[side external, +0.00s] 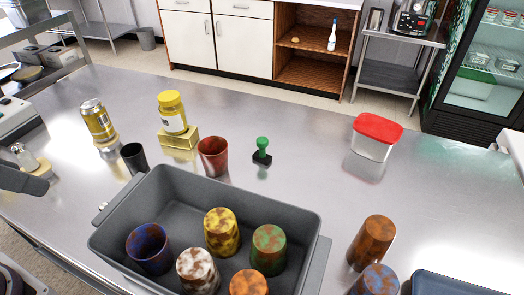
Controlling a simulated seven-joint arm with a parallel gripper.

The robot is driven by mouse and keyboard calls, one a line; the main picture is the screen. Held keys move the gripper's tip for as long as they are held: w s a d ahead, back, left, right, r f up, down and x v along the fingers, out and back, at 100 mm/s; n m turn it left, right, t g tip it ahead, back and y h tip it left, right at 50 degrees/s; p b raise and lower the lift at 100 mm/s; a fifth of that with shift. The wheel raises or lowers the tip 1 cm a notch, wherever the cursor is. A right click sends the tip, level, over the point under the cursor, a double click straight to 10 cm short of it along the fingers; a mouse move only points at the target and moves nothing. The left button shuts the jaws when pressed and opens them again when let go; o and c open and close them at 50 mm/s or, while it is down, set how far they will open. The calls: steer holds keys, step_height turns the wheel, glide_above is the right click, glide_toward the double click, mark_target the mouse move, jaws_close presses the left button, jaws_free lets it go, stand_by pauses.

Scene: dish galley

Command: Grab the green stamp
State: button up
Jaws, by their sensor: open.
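The green stamp (262,151) stands upright on the steel table in the side external view, right of the middle. It has a round green knob handle on a dark, block-like base. It is in the open and nothing covers it. My gripper cannot be made out in this view; only a dark grey piece shows at the left edge, and I cannot tell whether it is part of my arm. Nothing is touching the stamp.
A red-brown cup (213,157) stands left of the stamp, and a grey bin (104,238) holding several mottled cups is in front. A red-lidded container (376,136) stands to the right. A yellow-capped jar (173,112) stands on a gold block (178,139). The table behind the stamp is clear.

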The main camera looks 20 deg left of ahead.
steer(key=w+a+f+m+t, duration=0.1)
steer(key=w+a+m+t, duration=0.15)
steer(key=w, duration=2.25)
steer(key=m+h, duration=0.7)
steer(key=h, duration=0.2)
glide_toward(261, 139)
steer(key=f, duration=0.1)
steer(key=shift+n+t, duration=0.25)
steer(key=shift+t, duration=0.2)
steer(key=x, duration=0.7)
steer(key=shift+d, duration=0.4)
jaws_close()
